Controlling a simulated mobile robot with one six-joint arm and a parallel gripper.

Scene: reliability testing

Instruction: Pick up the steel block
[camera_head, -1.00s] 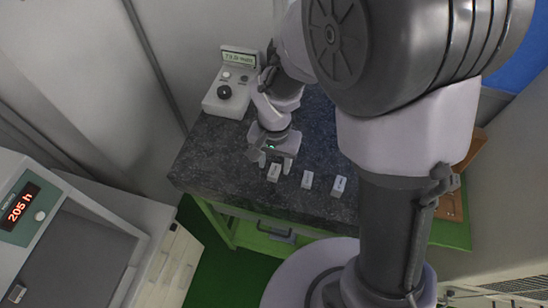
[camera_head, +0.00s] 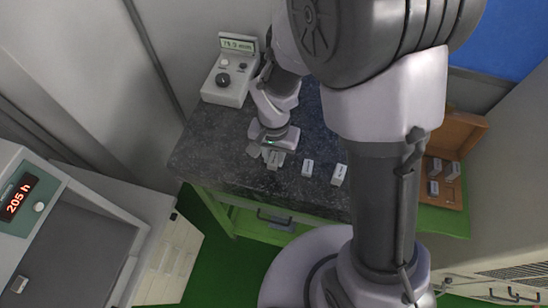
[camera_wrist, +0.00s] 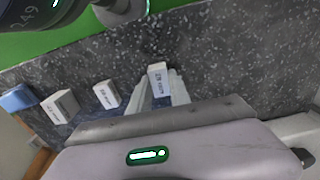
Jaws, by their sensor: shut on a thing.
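My gripper (camera_head: 273,159) is low over the dark speckled bench top (camera_head: 215,150), near its front edge. In the wrist view its two fingers are shut on the sides of a small pale labelled block (camera_wrist: 158,78). In the head view the gripper mostly hides this block. A second pale block (camera_head: 308,168) and a third (camera_head: 339,175) stand apart to the right. They also show in the wrist view, the second (camera_wrist: 106,94) and the third (camera_wrist: 60,106), left of the held one. I cannot tell the material from the labels.
A measuring device with a display (camera_head: 229,75) stands at the back left of the bench. An open wooden box (camera_head: 445,195) with several blocks is at the right. A cabinet with a red "205 h" display (camera_head: 17,197) stands at the left.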

